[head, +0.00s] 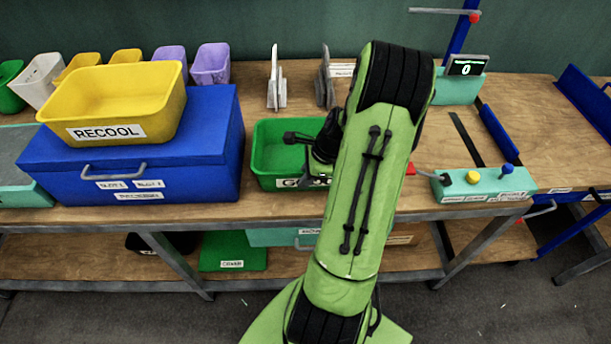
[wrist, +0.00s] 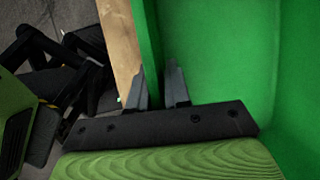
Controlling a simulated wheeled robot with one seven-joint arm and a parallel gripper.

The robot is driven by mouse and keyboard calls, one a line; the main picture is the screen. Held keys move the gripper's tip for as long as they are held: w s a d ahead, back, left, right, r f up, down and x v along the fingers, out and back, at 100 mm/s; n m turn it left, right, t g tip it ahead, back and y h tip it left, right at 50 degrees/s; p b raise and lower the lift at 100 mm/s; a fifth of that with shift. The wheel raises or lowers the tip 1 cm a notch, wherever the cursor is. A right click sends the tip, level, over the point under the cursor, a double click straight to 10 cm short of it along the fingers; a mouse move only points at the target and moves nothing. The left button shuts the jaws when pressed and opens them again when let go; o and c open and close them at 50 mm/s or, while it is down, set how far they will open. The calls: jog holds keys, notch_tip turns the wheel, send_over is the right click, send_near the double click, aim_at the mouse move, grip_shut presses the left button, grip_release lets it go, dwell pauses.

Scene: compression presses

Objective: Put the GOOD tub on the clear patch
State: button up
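The GOOD tub (head: 272,150) is a green open tub on the wooden bench, right of the blue box. Its front label is partly covered by my gripper, and only the first letter shows clearly. My gripper (wrist: 158,88) is at the tub's right side in the head view. In the wrist view one finger is outside the green wall (wrist: 147,40) and one inside, with a narrow gap that the wall seems to fill. The tub's visible inside (wrist: 215,60) looks empty. I cannot tell whether the tub is lifted. No marked patch can be picked out; my arm hides some bench.
A blue box (head: 215,150) with a yellow RECOOL tub (head: 110,100) on it stands left. Grey upright plates (head: 276,85) stand behind. A teal control box (head: 485,185) and counter (head: 462,80) are right. Bare bench (head: 440,135) shows right of my arm.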

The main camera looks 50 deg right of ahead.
jog(key=shift+o, duration=1.2)
jog(key=p+v, duration=0.4)
jog(key=v, duration=0.8)
jog(key=w+a+r+n+h, duration=0.1)
jog(key=w+a+r+n, duration=0.1)
jog(key=a+r+n, duration=0.5)
jog(key=w+a+r+n+h, duration=0.15)
jog(key=a+r+n, duration=0.25)
jog(key=a+n, duration=0.6)
jog(key=s+a+r+n+t, duration=0.1)
jog(key=s+a+r+n, duration=0.2)
jog(key=s+a+n, duration=0.5)
jog(key=a+n, duration=0.2)
jog(key=a, duration=0.1)
jog(key=shift+s+a+n+t, duration=0.25)
jog(key=shift+a+n+t, duration=0.05)
jog(key=shift+a, duration=0.05)
